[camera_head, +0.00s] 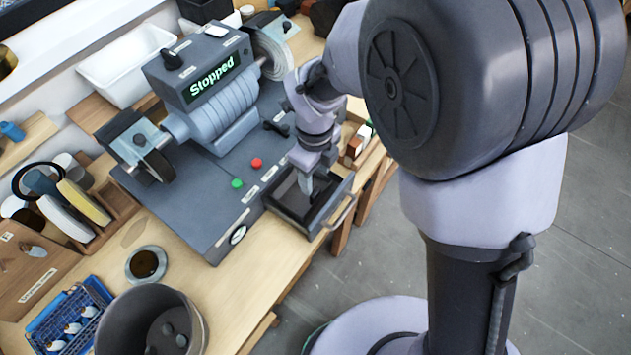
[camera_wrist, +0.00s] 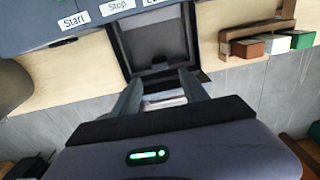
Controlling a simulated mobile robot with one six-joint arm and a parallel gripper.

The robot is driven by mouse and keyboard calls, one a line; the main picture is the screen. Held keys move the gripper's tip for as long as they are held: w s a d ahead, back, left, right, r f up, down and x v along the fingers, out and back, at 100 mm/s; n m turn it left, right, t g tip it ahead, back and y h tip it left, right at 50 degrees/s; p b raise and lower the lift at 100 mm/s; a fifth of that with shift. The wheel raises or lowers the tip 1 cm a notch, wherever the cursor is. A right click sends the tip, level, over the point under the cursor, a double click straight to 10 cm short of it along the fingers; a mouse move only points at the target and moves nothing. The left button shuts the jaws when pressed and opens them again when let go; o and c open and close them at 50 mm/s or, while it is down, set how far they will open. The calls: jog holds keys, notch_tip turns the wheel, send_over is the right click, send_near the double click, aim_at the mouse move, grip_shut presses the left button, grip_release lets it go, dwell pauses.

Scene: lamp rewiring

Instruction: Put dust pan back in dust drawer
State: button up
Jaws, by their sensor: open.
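The dust drawer (camera_head: 326,228) is pulled out from the front of the grey machine, and its bar handle (camera_head: 345,212) faces outward. A dark, shallow, square-looking pan (camera_wrist: 155,45) shows inside the drawer in the wrist view; it seems to be the dust pan, and I cannot tell if it sits flat. My gripper (camera_head: 306,190) points down over the drawer in the head view. In the wrist view my gripper (camera_wrist: 163,88) has its two fingers apart, at the drawer's near end. A pale strip shows between them, and I cannot tell what it is.
The machine's display (camera_head: 213,80) reads "Stopped", with a green button (camera_head: 237,183) and a red button (camera_head: 257,163) below. A bin (camera_head: 150,320), a blue crate (camera_head: 70,318) and a round dish (camera_head: 146,264) stand left. Small boxes (camera_wrist: 262,44) sit right of the drawer. Open floor lies beyond the bench.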

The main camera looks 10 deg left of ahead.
jog(key=s+d+r+n+t+y+p, duration=0.1)
jog(key=s+d+r+n+t, duration=0.15)
jog(key=d+r+n, duration=0.55)
jog(key=s+d+r+n+t+y, duration=0.1)
jog(key=s+d+r+n, duration=0.15)
jog(key=d+r, duration=0.65)
jog(key=s+d+r+n+t, duration=0.2)
jog(key=s+d+r+n, duration=0.15)
jog(key=s+n, duration=0.4)
notch_tip(320, 180, down, 10)
jog(key=a+b, duration=0.1)
jog(key=b, duration=0.9)
jog(key=shift+r+b, duration=0.2)
jog(key=shift+b, duration=0.1)
jog(key=shift+w, duration=0.1)
